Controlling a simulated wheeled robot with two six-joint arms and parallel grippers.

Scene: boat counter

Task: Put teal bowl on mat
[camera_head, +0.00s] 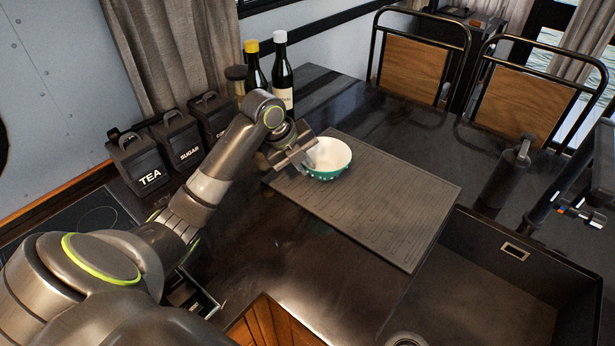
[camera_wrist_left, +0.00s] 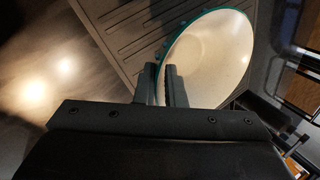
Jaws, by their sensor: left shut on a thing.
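The teal bowl (camera_head: 330,159), white inside with a patterned teal outside, is upright over the far left part of the grey mat (camera_head: 390,221). I cannot tell whether it touches the mat. My left gripper (camera_head: 306,160) is shut on the bowl's near-left rim. In the left wrist view, the two fingers (camera_wrist_left: 166,86) pinch the wall of the bowl (camera_wrist_left: 212,58), with the grooved mat (camera_wrist_left: 128,28) behind it. My right gripper is not in view.
Black tea and sugar canisters (camera_head: 180,142) and two bottles (camera_head: 283,80) stand along the back left. A sink (camera_head: 490,290) is at the lower right. Two chairs (camera_head: 415,68) stand behind the counter. The mat's near right part is bare.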

